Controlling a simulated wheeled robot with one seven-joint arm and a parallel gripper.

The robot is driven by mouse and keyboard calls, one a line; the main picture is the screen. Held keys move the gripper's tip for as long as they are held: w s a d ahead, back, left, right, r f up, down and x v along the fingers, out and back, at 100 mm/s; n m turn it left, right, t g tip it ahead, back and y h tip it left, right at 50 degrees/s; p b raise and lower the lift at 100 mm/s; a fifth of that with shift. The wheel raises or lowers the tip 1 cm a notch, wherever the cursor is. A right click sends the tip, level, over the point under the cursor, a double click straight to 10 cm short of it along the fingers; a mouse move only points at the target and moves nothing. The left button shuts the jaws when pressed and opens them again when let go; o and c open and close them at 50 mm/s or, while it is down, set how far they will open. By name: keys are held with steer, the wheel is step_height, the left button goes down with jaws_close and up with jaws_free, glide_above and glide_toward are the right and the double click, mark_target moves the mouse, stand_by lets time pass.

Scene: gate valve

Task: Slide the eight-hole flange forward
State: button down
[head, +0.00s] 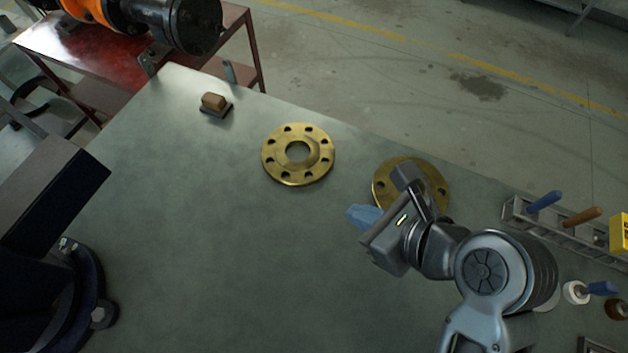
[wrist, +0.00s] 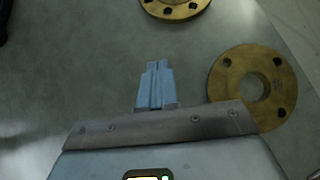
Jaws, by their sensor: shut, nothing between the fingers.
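The eight-hole flange (head: 298,168) is a brass-coloured ring with a raised hub and a central opening, lying flat on the workbench. In the wrist view only its near edge (wrist: 178,12) shows, cut off at the top. A second brass flange (head: 437,184) with fewer holes lies to its right, partly hidden by my arm in the head view; it shows whole apart from a small covered edge in the wrist view (wrist: 229,82). My gripper (head: 362,215) has blue fingers, shut and empty, left of the second flange and apart from the eight-hole flange. Its fingertips (wrist: 155,66) point towards the eight-hole flange's side.
The grey-green workbench (head: 200,220) is clear left of my gripper. A small brown-topped block (head: 214,102) sits near the far left edge. A rack with handled tools (head: 560,225) stands at the right. Dark flanged equipment (head: 60,200) stands at the left.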

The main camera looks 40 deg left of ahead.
mark_target(295, 176)
steer(key=x, duration=1)
steer(key=shift+f, duration=0.1)
steer(key=shift+w+a, duration=0.25)
steer(key=shift+a, duration=0.95)
steer(key=shift+w+a, duration=0.1)
steer(key=shift+a, duration=0.55)
steer(key=shift+a, duration=0.1)
steer(key=a+p, duration=0.1)
steer(key=a, duration=0.2)
steer(key=shift+w+r+p, duration=0.15)
steer(key=shift+r+p, duration=0.05)
steer(key=shift+p, duration=0.15)
steer(key=shift+a+f, duration=0.15)
steer(key=shift+a, duration=0.05)
steer(key=shift+d, duration=0.1)
